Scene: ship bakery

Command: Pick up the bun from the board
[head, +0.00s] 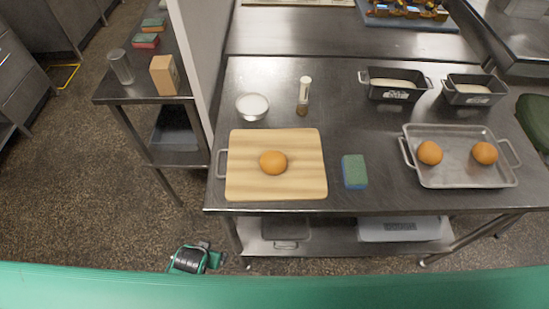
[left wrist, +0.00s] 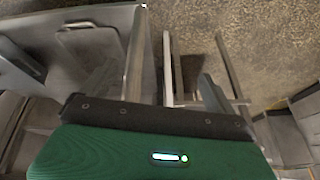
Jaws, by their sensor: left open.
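The round orange-brown bun (head: 273,162) sits near the middle of the light wooden board (head: 305,182), which lies on the steel table and has a metal handle on its left. My left gripper (head: 190,259) is low in front of the table, below and left of the board and well apart from the bun. In the left wrist view its fingers (left wrist: 155,88) are spread with nothing between them. My right gripper is not in view.
A green-blue sponge (head: 355,171) lies right of the board. A white-filled bowl (head: 252,106) and a small shaker (head: 304,90) stand behind it. A metal tray (head: 455,179) with two buns and two loaf tins (head: 395,84) are at the right. A post rises at the table's left.

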